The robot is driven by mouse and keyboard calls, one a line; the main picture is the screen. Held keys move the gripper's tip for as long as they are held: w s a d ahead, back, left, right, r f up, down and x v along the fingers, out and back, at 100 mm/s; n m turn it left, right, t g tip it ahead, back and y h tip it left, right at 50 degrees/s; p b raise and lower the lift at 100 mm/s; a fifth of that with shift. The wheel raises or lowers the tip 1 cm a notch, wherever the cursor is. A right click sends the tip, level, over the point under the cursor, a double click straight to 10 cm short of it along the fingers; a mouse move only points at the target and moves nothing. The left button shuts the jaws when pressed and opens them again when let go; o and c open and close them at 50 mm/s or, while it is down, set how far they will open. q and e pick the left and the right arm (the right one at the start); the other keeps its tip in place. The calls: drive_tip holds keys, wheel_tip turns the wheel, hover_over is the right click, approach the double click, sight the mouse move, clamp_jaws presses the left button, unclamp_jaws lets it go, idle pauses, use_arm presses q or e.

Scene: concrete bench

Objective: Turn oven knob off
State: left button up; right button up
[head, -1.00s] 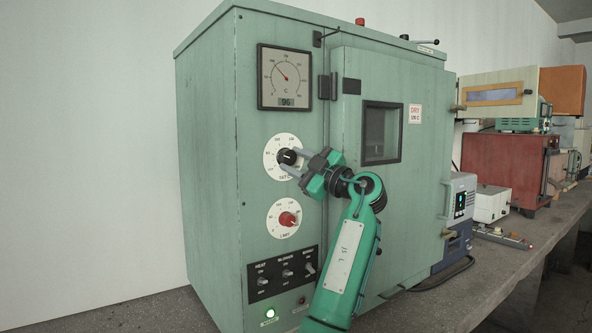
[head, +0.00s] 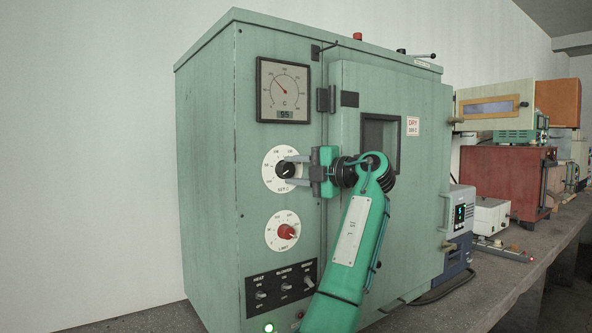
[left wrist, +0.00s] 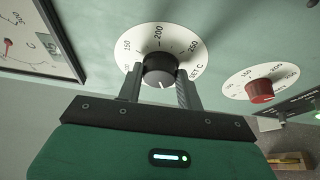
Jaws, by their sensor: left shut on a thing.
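The oven (head: 208,150) is a large green cabinet on the bench. The black knob (head: 285,169) sits on the white SET C dial (head: 273,184) on its front panel. My left gripper (head: 289,170) reaches it from the right and is shut on it. In the left wrist view, the fingers (left wrist: 159,84) are on either side of the knob (left wrist: 160,66), and a small white mark shows at its lower edge. A gauge (head: 284,90) above has a digital readout of 95. A red knob (head: 287,232) marked LIMIT is below. My right gripper is out of view.
A black panel of toggle switches (head: 281,287) and a lit green lamp (head: 269,327) are low on the oven. The oven door (head: 422,200) lies behind my left arm. Other apparatus, including a red box (head: 500,180), stands along the bench to the right.

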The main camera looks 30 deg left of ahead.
use_arm(q)
drive_tip(key=shift+n+h, duration=0.3)
drive_tip(key=shift+n, duration=0.2)
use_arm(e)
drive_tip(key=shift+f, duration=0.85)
use_arm(q)
drive_tip(key=o, duration=1)
drive_tip(key=shift+d+r, duration=0.15)
drive_tip(key=shift+d, duration=2.15)
drive_tip(key=shift+d+r, duration=0.2)
drive_tip(key=shift+d, duration=2.05)
drive_tip(key=shift+d+r, duration=0.15)
drive_tip(key=shift+d, duration=2.15)
